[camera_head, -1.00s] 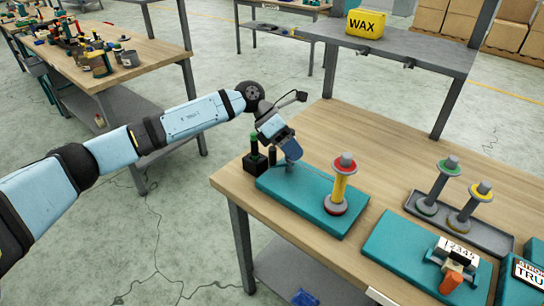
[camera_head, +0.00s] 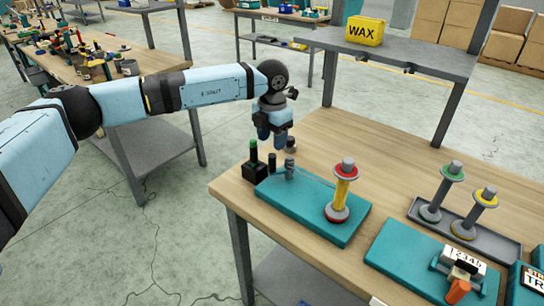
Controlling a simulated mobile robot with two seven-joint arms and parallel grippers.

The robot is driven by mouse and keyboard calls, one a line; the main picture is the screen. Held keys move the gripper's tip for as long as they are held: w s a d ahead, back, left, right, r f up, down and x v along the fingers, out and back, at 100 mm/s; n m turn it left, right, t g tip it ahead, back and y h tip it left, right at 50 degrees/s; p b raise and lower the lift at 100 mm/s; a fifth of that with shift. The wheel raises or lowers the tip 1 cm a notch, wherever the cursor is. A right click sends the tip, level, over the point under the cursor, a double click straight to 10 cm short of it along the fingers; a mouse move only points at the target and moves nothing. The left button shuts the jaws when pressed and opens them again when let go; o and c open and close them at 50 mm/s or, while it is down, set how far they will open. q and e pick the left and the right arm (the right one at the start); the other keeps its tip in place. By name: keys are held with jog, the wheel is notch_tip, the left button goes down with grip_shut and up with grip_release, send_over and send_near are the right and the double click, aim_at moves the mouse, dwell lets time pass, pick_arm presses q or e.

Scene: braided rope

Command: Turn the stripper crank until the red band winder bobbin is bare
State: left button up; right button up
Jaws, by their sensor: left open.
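The red band bobbin (camera_head: 343,192) stands upright on the teal base (camera_head: 318,222) near the left end of the bench. It has red flanges, and yellow winding still shows between them. A small grey post with a dark top (camera_head: 289,168) stands on the back left of that base, perhaps part of the stripper crank; the crank's shape is too small to make out. My left gripper (camera_head: 272,140) is open and points down, above and behind the post, apart from the base and the bobbin. My right gripper is not in view.
A black block with a green-topped peg (camera_head: 254,165) sits at the base's left corner. To the right are a grey tray (camera_head: 490,241) with green and yellow band bobbins and a teal counter unit (camera_head: 400,250) reading 12345. A yellow WAX box (camera_head: 365,30) is on the raised shelf.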

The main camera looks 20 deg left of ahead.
aim_at(272, 152)
pick_arm(q)
notch_tip(272, 152, down, 7)
jog(key=shift+r, duration=0.15)
jog(key=c, duration=0.9)
